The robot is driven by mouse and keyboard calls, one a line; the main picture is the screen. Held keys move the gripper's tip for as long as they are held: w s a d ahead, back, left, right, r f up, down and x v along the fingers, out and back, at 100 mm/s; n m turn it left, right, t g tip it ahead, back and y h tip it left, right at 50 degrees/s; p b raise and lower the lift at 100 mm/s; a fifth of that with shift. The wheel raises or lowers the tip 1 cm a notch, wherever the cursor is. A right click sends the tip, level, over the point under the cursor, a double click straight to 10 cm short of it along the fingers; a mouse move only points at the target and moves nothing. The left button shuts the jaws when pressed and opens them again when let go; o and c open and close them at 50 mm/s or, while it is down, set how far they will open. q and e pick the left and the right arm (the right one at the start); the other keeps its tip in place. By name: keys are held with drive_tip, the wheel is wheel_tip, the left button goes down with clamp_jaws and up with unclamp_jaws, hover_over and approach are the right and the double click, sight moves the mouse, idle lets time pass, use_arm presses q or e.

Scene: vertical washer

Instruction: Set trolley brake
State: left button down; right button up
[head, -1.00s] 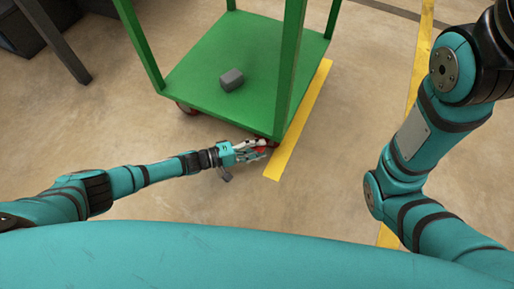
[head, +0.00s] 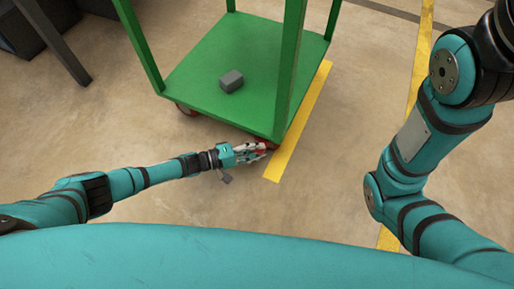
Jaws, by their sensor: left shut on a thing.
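The green trolley (head: 205,85) stands on the floor in the upper middle of the head view. My left gripper (head: 266,148) is at the trolley's near right corner, low by the floor. It is shut on a small red part (head: 264,153) at the caster there, which looks like the caster brake. The gripper's fingers and the trolley's deck edge hide most of that caster. My right arm comes in at the right, and its gripper is out of view.
A grey block (head: 231,81) lies on the trolley's lower deck. Green posts rise from the deck corners. A yellow floor line (head: 300,125) runs beside the trolley's right side. Dark boxes (head: 25,28) and a dark leg stand at the upper left. The floor between is clear.

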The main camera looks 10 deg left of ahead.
use_arm(q)
wheel_tip(320, 180, down, 3)
drive_tip(key=m+t+h+b, duration=0.1)
drive_tip(key=m+h+b, duration=0.1)
drive_tip(key=b, duration=0.4)
drive_tip(key=shift+r+b, duration=0.15)
drive_tip(key=shift+b, duration=0.2)
drive_tip(key=shift+a+r+m+t+b, duration=0.1)
drive_tip(key=shift+m+t+b, duration=0.2)
drive_tip(key=shift+m, duration=0.1)
drive_tip(key=shift+r, duration=0.1)
drive_tip(key=c, duration=1.5)
unclamp_jaws()
drive_tip(key=v, duration=1.2)
drive_tip(key=shift+w, duration=0.1)
